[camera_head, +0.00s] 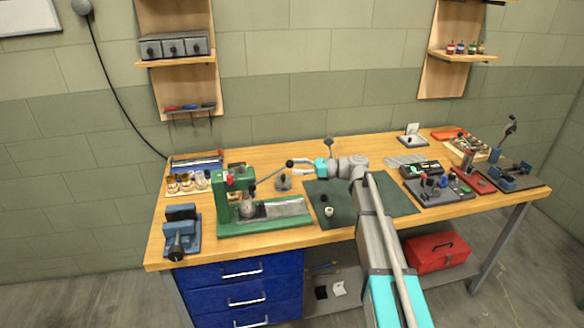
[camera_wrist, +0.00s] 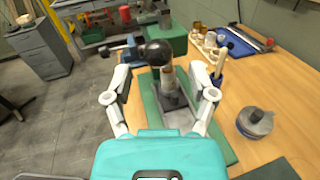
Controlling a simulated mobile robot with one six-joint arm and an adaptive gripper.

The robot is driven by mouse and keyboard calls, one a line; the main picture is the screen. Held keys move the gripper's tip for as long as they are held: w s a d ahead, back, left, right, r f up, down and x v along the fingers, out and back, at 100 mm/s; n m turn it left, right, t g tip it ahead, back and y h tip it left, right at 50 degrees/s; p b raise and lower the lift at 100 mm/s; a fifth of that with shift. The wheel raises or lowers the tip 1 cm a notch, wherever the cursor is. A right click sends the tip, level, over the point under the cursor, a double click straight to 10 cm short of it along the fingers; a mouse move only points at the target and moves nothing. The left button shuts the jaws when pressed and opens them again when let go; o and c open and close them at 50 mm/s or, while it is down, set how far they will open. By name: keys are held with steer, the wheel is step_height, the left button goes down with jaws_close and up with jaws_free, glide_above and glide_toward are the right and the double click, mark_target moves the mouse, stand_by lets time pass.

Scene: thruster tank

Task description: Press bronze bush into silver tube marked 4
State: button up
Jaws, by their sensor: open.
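The green press (camera_head: 240,190) stands at the bench's left; its lever ends in a black knob (camera_head: 289,163). My gripper (camera_head: 301,168) is open beside this knob. In the wrist view the knob (camera_wrist: 157,52) shows between the spread fingers of my gripper (camera_wrist: 160,85), with no visible grip on it. A small silvery piece (camera_head: 246,208) sits under the press ram; I cannot tell whether it is the tube marked 4 or holds the bush. A pale rack (camera_head: 188,190) left of the press holds several bronze and pale cylinders. No number is readable.
A blue vise (camera_head: 180,232) stands at the front left. A round grey metal piece (camera_head: 283,183) stands right of the press, near my gripper. A dark green mat (camera_head: 395,204) carries two small round pieces. Fixtures and a control box (camera_head: 437,190) crowd the right side.

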steer(key=d, duration=1)
steer(key=s+f+n+h, duration=0.8)
steer(key=s+f+h, duration=0.1)
steer(key=s+f, duration=0.4)
steer(key=s+d+f+n+h, duration=0.2)
steer(key=s+d+n+h, duration=0.2)
steer(key=s+d+n, duration=0.1)
steer(key=s+d+f+n+h, duration=0.3)
steer(key=s+d+n+h, duration=0.2)
steer(key=s, duration=0.3)
steer(key=shift+f, duration=0.3)
steer(key=shift+d, duration=0.1)
